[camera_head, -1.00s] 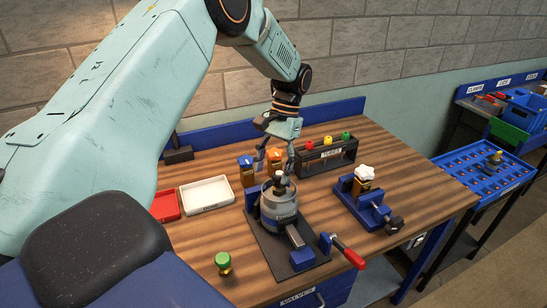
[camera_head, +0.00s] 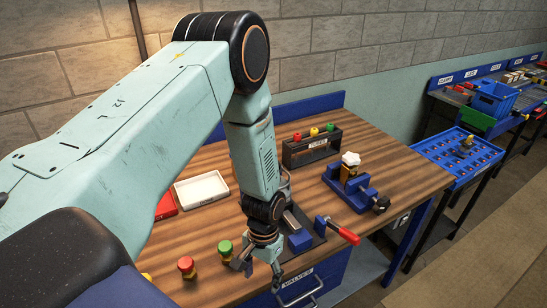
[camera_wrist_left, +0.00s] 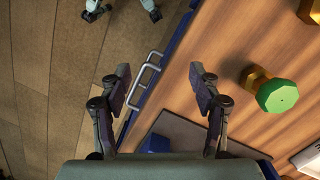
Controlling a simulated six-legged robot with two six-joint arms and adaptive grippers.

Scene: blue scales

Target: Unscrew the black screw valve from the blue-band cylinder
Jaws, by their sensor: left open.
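The grey cylinder (camera_head: 287,184) stands in its clamp on the workbench, mostly hidden behind my left arm in the head view. Its blue band and the black screw valve cannot be seen now. The dark clamp plate with a blue block (camera_head: 300,241) shows right of my arm. My left gripper (camera_head: 262,266) points down near the bench's front edge, apart from the cylinder. In the left wrist view its fingers (camera_wrist_left: 161,86) are apart with nothing between them, above the front edge and drawer handle (camera_wrist_left: 146,78).
A green-topped valve (camera_head: 225,249) and a red-topped valve (camera_head: 187,266) stand left of my gripper. A red-handled lever (camera_head: 343,232) sticks out at right.

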